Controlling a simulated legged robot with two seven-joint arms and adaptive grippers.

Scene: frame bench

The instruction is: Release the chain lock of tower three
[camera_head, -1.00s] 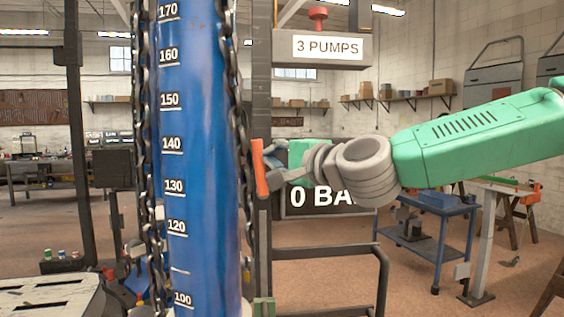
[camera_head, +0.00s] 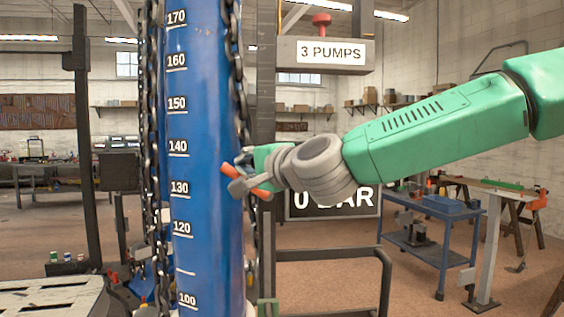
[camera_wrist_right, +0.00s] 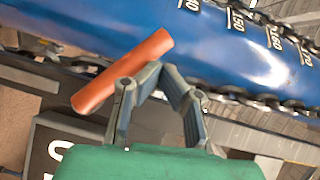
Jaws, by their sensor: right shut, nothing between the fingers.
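Blue tower column (camera_head: 205,150) with white scale numbers stands in the head view, dark chains on both sides. The orange handle (camera_head: 255,184) lies tilted in front of the column's right edge, near the 130 mark, with a grey end piece (camera_head: 240,187). My right gripper (camera_head: 247,160) is shut and empty beside the handle, by the column's right edge. In the right wrist view the orange handle (camera_wrist_right: 120,72) is left of the fingers (camera_wrist_right: 163,75); whether they touch is unclear. The right chain (camera_wrist_right: 260,100) runs past the fingers. My left gripper is out of view.
A "3 PUMPS" sign (camera_head: 325,53) with a red knob hangs above my right arm. A dark "0 BAR" display (camera_head: 335,203) is partly hidden behind the arm. A dark rail (camera_head: 345,252) stands low right of the column; a blue cart (camera_head: 435,210) is farther right.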

